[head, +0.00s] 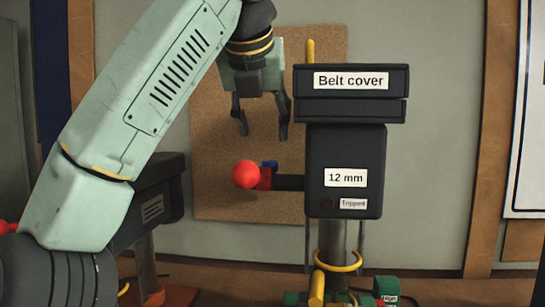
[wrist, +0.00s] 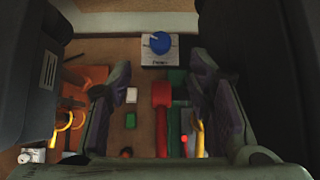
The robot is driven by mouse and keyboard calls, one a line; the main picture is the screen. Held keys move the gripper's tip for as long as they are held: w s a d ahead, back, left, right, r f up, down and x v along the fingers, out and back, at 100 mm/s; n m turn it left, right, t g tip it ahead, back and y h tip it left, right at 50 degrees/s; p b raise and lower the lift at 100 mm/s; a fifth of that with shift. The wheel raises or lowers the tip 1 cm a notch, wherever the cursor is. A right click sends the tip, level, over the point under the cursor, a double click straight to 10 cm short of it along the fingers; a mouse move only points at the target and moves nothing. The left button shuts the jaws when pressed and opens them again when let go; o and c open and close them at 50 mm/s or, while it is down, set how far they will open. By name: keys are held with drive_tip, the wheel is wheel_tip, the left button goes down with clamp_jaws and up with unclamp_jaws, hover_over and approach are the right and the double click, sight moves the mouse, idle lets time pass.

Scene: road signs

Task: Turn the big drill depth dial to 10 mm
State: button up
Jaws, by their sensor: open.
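The big drill (head: 345,140) is dark, with a "Belt cover" label on top and a "12 mm" label (head: 346,178) on its front. A red ball (head: 246,174) and a dark arm stick out from its left side. A small blue part (head: 270,164) shows just behind the red piece. In the wrist view, a blue knob (wrist: 160,42) sits on a white plate with small, unclear lettering; I cannot tell whether this is the depth dial. My gripper (head: 262,130) points down, open and empty, above the red ball and left of the drill; its fingers also show in the wrist view (wrist: 158,72).
A second dark drill (head: 150,200) stands at left, partly behind my arm. A cork board (head: 215,120) hangs behind. The bench below holds several coloured parts, including a green block (head: 386,286). The big drill's body is close on my gripper's right.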

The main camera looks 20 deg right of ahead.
sight(269, 162)
drive_tip(key=shift+w+d+f, duration=0.1)
drive_tip(key=shift+w+d, duration=0.05)
drive_tip(key=shift+w, duration=0.2)
drive_tip(key=p+x, duration=0.2)
drive_tip(key=x, duration=0.8)
drive_tip(key=shift+f, duration=0.1)
clamp_jaws()
